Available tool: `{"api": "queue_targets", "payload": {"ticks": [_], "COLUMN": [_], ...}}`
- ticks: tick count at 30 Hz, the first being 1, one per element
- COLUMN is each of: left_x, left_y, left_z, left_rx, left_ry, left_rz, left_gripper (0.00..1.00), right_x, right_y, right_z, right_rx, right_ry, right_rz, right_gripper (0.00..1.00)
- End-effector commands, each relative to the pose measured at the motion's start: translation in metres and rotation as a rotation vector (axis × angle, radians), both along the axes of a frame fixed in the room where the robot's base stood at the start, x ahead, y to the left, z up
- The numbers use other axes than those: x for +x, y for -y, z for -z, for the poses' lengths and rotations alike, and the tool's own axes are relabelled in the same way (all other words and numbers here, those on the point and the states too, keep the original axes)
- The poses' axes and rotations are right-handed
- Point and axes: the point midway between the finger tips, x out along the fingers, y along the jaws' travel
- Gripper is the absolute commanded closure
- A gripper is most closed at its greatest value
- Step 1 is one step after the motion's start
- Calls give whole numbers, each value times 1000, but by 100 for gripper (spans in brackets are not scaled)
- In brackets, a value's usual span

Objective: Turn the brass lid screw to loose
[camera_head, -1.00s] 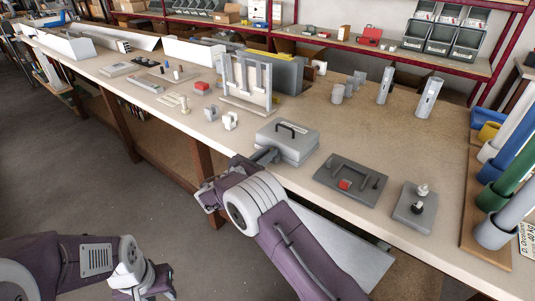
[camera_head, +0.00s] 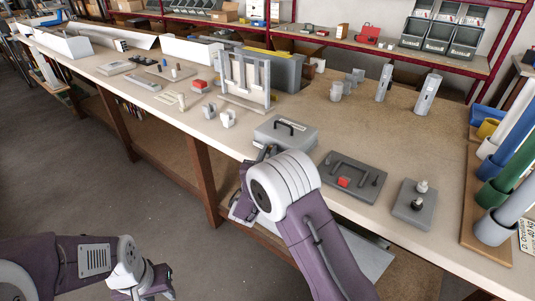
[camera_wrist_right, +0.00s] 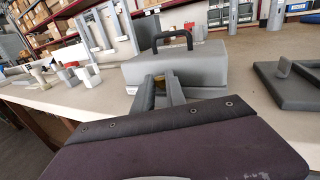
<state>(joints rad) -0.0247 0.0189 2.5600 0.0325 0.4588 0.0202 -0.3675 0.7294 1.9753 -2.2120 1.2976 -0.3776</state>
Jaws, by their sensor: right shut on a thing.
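The grey box (camera_head: 285,135) with a black handle (camera_head: 284,126) on its lid stands near the front edge of the workbench. It also shows in the right wrist view (camera_wrist_right: 205,65). My right gripper (camera_wrist_right: 161,88) is against the box's front face, shut on the brass lid screw (camera_wrist_right: 160,81). Only a little of the brass shows between the two fingers. In the head view my right wrist hides the screw. My left gripper (camera_head: 160,282) hangs low at the bottom left, away from the bench, and its fingers are too unclear to judge.
A grey plate with a red block (camera_head: 343,182) and a grey plate with two knobs (camera_head: 414,204) lie right of the box. White blocks (camera_head: 227,118) and an upright frame (camera_head: 245,80) stand to its left. Coloured tubes (camera_head: 515,160) stand at the right end.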

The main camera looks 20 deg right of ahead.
Motion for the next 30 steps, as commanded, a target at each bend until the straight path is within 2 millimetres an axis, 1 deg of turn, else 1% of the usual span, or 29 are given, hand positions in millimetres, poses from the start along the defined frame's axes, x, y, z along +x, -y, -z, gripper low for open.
{"api": "queue_targets", "payload": {"ticks": [1, 7, 23, 24, 25, 26, 30], "left_x": [0, 0, 0, 0, 0, 0, 0], "left_y": [0, 0, 0, 0, 0, 0, 0], "left_z": [5, 10, 11, 11, 11, 11, 11], "left_rx": [0, 0, 0, 0, 0, 0, 0], "left_ry": [0, 0, 0, 0, 0, 0, 0], "left_rz": [0, 0, 0, 0, 0, 0, 0], "left_gripper": [64, 64, 64, 64, 64, 64, 64], "right_x": [-1, -1, -1, -1, -1, -1, -1], "right_y": [2, 3, 3, 3, 3, 3, 3], "right_z": [3, 2, 0, 0, 0, 0, 0], "right_rx": [-1, 0, -1, -1, -1, -1, 0], "right_ry": [-1, -1, 0, 0, 0, 0, 1], "right_rz": [-18, -82, -107, -107, -107, -107, -106], "right_gripper": [100, 100, 100, 73, 64, 63, 63]}}
